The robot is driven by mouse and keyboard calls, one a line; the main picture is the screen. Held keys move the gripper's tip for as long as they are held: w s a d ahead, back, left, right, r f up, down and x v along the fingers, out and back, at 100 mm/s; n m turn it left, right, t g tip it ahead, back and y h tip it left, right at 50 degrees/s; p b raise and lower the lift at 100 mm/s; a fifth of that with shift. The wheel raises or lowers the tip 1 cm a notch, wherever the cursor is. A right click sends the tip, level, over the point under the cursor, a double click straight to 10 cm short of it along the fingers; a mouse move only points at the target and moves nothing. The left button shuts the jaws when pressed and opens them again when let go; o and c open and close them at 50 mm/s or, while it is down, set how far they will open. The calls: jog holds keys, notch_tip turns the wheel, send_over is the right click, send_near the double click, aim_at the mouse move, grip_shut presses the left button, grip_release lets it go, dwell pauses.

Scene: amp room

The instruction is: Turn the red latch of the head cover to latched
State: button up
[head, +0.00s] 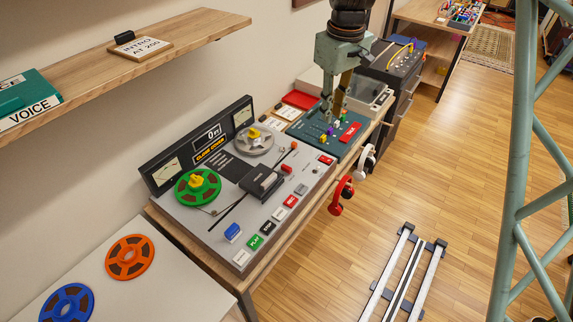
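The tape deck (228,218) is a grey panel on the wooden bench, with a black head cover (262,182) between the two reels. A small red block (287,168) sits at the cover's upper right and looks like the red latch. It is too small to tell how it is turned. My gripper (332,112) points down over the teal control panel, to the right of the deck and apart from the cover and latch. Its two fingers show a narrow gap with nothing visible held between them.
A green reel (198,187) and a grey reel (254,141) sit on the deck. The black display (205,143) behind reads "CLOSE COVER". The teal panel (322,133) has coloured knobs. Red headphones (341,194) hang at the bench's front edge. A wooden shelf (125,60) is at upper left.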

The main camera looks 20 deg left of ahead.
jog(key=w+a+f+n+p, duration=0.1)
jog(key=w+a+f+n, duration=0.1)
jog(key=a+f, duration=0.65)
jog(key=n+g+p, duration=0.1)
send_over(286, 167)
notch_tip(286, 167, down, 10)
jog(key=r, duration=0.1)
jog(key=shift+w+d+f, duration=0.1)
jog(key=shift+f, duration=0.15)
jog(key=shift+f, duration=0.2)
jog(key=shift+f+p, duration=0.5)
jog(key=shift+f, duration=6.2)
jog(key=shift+c, duration=0.7)
jog(key=c, duration=0.4)
